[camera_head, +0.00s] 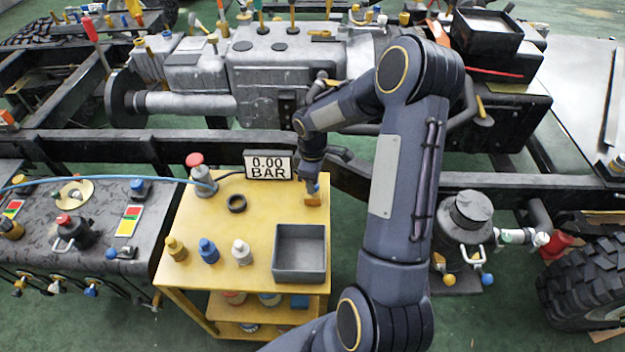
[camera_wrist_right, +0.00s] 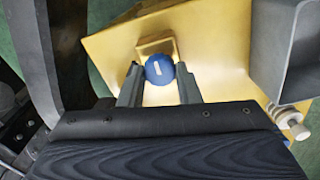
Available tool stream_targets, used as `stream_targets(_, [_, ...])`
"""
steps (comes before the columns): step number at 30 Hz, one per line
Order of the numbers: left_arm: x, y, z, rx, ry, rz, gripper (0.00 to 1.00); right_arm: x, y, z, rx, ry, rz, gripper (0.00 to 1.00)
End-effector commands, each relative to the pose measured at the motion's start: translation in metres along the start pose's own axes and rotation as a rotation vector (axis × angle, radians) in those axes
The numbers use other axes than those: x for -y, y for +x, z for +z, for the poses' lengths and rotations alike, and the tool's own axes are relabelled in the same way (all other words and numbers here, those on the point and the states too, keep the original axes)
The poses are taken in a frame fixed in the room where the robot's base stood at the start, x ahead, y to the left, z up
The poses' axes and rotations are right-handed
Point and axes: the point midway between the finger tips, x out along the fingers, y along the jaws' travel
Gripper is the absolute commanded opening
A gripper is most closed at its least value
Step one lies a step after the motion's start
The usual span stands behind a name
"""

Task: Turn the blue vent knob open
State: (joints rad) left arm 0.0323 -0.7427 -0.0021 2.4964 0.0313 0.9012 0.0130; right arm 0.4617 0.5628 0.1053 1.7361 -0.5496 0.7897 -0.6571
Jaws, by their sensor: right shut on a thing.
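The blue vent knob (camera_wrist_right: 159,68) shows in the right wrist view as a round blue cap with a short white mark, tilted slightly off the picture's vertical. It sits in front of a small yellow bracket (camera_wrist_right: 155,45) on the yellow cart top. My right gripper (camera_wrist_right: 158,72) is shut on the knob, with one finger on each side. In the head view my right gripper (camera_head: 312,180) reaches down to the back right corner of the cart, and only a little of the knob shows there. My left gripper is not in view.
The dark chassis rail (camera_head: 110,150) runs close behind.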

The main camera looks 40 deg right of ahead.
Motion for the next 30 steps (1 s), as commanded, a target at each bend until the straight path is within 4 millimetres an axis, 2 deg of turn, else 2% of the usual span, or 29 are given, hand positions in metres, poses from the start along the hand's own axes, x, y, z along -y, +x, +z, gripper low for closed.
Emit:
stream_targets(4, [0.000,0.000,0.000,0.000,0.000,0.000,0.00,-0.001,-0.001,0.000,0.000,-0.003,0.002,0.07])
stream_targets(5, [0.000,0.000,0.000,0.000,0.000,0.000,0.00,-0.001,-0.001,0.000,0.000,-0.003,0.002,0.34])
stream_targets(9, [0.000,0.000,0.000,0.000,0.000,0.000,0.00,0.000,-0.001,0.000,0.000,-0.002,0.002,0.52])
stream_targets(17, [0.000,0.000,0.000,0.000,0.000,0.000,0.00,0.000,-0.001,0.000,0.000,0.000,0.001,0.52])
stream_targets(20, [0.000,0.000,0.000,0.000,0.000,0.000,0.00,-0.001,-0.007,0.000,-0.001,0.000,0.003,0.52])
stream_targets(30, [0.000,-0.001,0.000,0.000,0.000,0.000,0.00,-0.001,-0.062,-0.001,-0.002,-0.001,0.004,0.52])
